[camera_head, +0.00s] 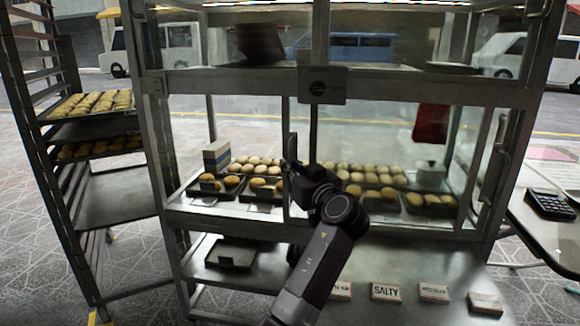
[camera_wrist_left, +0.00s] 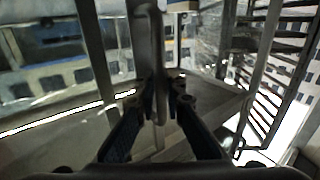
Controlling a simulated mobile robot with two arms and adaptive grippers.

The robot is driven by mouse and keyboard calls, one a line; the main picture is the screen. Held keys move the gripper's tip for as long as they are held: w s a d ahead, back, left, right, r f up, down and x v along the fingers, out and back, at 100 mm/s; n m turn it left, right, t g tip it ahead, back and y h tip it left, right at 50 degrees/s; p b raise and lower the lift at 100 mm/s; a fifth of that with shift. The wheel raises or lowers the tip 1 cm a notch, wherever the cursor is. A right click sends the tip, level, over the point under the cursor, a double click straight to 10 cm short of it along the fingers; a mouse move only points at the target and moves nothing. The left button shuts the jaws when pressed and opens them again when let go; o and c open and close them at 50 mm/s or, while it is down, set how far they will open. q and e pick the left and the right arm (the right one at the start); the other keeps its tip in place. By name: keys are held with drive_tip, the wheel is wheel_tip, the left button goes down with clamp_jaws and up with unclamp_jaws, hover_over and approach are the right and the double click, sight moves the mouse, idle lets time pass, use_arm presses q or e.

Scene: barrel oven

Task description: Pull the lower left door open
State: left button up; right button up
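The lower left door (camera_head: 240,120) is a glass panel in the metal cabinet's left half. It looks closed or nearly so; its exact angle is hard to tell. Its upright handle (camera_head: 292,147) is near the cabinet's middle. My left gripper (camera_head: 291,168) is at this handle, partly hidden by its own wrist. In the left wrist view the handle (camera_wrist_left: 160,65) runs between the two fingertips (camera_wrist_left: 160,92). The fingers are close in on both sides of it and appear shut on it. My right gripper is not in view.
Trays of buns (camera_head: 257,187) lie behind the glass. A rack with trays (camera_head: 90,104) stands at left. Small signs, one reading SALTY (camera_head: 386,292), are at lower right. A calculator (camera_head: 550,204) lies on the right table.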

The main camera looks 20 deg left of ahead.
use_arm(q)
drive_tip(key=o, duration=0.4)
drive_tip(key=shift+c, duration=0.2)
drive_tip(key=v, duration=0.7)
drive_tip(key=shift+s+d, duration=0.2)
